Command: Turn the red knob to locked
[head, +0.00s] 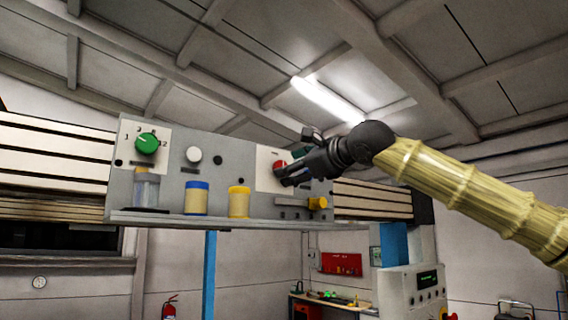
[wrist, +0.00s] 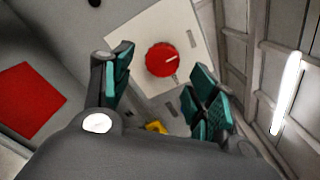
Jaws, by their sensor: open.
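The red knob (wrist: 162,60) sits on a white plate (wrist: 136,30) on the grey panel. A pale pointer line on it aims up and to the right in the wrist view. In the head view the knob (head: 279,165) shows just left of my gripper, partly covered by it. My gripper (wrist: 160,92) is open, with a teal-padded finger on each side of the knob's line and the knob beyond and between the tips. It looks apart from the knob. Any lock marking on the plate is too small to read.
A green knob (head: 147,143) on a numbered plate, a white knob (head: 194,155) and a dark button (head: 217,160) are to the left. A shelf (head: 190,219) below holds a clear container (head: 146,188), a blue-lidded jar (head: 196,198) and a yellow jar (head: 239,202). A yellow knob (head: 317,203) is below my gripper.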

